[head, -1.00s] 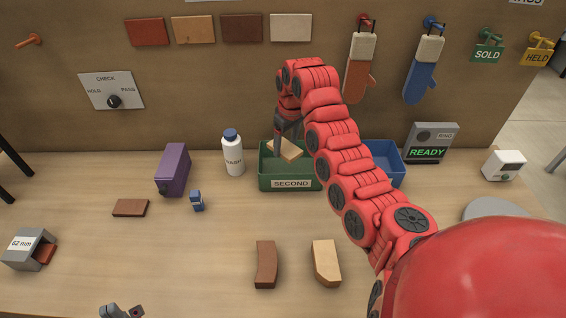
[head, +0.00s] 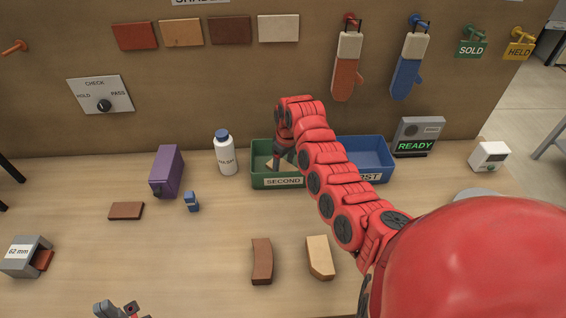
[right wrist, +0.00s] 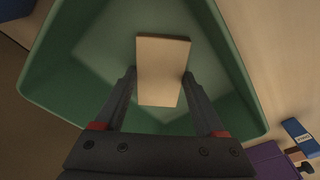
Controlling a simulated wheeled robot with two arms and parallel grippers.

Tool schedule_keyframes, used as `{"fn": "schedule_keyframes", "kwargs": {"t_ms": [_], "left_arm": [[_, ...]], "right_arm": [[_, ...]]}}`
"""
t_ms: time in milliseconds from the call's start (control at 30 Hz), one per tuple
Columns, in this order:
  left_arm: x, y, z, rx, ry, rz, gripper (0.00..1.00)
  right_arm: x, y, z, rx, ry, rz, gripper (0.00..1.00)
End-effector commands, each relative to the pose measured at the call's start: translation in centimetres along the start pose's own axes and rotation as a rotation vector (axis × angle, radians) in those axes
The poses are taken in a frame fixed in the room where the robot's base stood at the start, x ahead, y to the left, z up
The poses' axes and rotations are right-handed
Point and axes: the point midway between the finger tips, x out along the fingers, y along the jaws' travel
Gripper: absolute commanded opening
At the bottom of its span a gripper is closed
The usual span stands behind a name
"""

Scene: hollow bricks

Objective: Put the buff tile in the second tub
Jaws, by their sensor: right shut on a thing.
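The buff tile (right wrist: 162,62) is between the fingers of my right gripper (right wrist: 160,76), seen in the right wrist view inside the green tub's walls. In the head view, the right gripper (head: 282,160) reaches down into the green tub labelled SECOND (head: 283,182), and only a bit of the tile (head: 271,164) shows beside it. I cannot tell whether the tile touches the tub floor. The green tub also fills the right wrist view (right wrist: 235,65). My left gripper (head: 119,308) is at the bottom edge of the head view, partly cut off, its jaw state unclear.
The blue tub labelled FIRST (head: 370,172) stands right of the green one, partly behind my arm. A white bottle (head: 226,155) and a purple box (head: 166,172) stand to the left. A red-brown brick (head: 262,262) and a buff brick (head: 320,258) lie in front.

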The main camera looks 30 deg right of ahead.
Motion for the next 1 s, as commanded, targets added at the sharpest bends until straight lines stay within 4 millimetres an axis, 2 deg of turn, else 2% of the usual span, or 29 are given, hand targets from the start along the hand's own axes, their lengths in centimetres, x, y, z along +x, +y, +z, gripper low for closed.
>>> {"fn": "schedule_keyframes", "kwargs": {"t_ms": [167,200,333,567,733,867,1000], "left_arm": [[-0.2,0.0,0.0,0.0,0.0,0.0,0.0],[-0.1,0.0,0.0,0.0,0.0,0.0,0.0],[-0.1,0.0,0.0,0.0,0.0,0.0,0.0],[-0.1,0.0,0.0,0.0,0.0,0.0,0.0],[-0.4,0.0,0.1,0.0,0.0,0.0,0.0],[-1.1,0.1,0.2,0.0,0.0,0.0,0.0],[-1.9,0.1,0.3,0.0,0.0,0.0,0.0]], "right_arm": [[0.4,0.0,0.0,0.0,0.0,0.0,0.07],[0.3,0.0,0.0,0.0,0.0,0.0,0.77],[0.3,0.0,0.0,0.0,0.0,0.0,1.0],[0.2,0.0,0.0,0.0,0.0,0.0,1.0],[-0.9,0.0,-0.2,-0.001,0.004,0.003,1.0],[-3.0,0.0,-0.2,0.001,0.008,0.003,1.0],[-6.7,0.2,-0.1,0.002,0.006,0.005,1.0]]}}
